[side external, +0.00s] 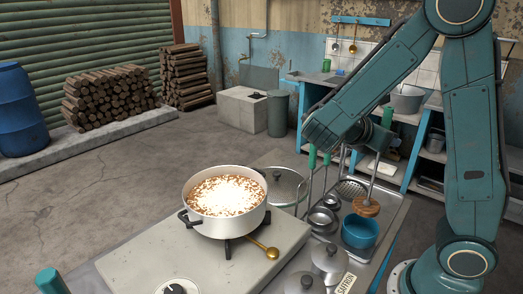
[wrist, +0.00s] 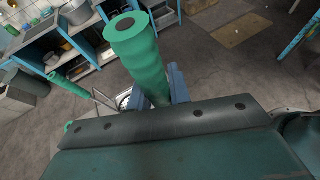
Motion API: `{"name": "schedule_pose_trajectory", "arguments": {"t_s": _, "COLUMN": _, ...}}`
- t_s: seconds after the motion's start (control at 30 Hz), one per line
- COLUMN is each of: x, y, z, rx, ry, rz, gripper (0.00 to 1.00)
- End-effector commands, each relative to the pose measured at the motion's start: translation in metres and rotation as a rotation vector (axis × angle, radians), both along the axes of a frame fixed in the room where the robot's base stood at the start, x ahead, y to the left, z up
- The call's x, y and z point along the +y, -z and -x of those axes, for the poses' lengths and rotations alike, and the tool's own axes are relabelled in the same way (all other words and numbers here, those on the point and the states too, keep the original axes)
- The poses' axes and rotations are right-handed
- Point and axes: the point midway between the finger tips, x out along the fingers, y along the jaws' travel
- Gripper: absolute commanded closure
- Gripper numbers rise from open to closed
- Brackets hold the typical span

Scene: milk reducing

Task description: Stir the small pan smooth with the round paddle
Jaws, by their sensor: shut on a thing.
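A white pan (side external: 228,222) with dark handles stands on the burner. It holds pale, bright liquid covered in brown flecks (side external: 226,194). In the wrist view the green handle (wrist: 137,50) stands between the jaws (wrist: 177,85).
A glass lid (side external: 286,187) and green-handled ladles (side external: 322,219) are between the pan and the blue pot. Lidded metal pots (side external: 328,258) and a saffron label (side external: 346,284) are in front. A brass spoon (side external: 263,248) lies beside the burner. The stove top's left side is clear.

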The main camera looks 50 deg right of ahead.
Motion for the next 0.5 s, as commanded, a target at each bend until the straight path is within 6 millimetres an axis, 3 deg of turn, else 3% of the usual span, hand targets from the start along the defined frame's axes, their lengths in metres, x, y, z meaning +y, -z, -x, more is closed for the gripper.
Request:
{"name": "schedule_pose_trajectory", "arguments": {"t_s": 0.27, "x": 0.002, "y": -0.002, "z": -0.004, "rx": -0.001, "ry": -0.021, "rz": 0.0, "gripper": 1.0}}
{"name": "schedule_pose_trajectory", "arguments": {"t_s": 0.5, "x": 0.014, "y": -0.013, "z": -0.033, "rx": -0.008, "ry": -0.166, "rz": -0.004, "gripper": 1.0}}
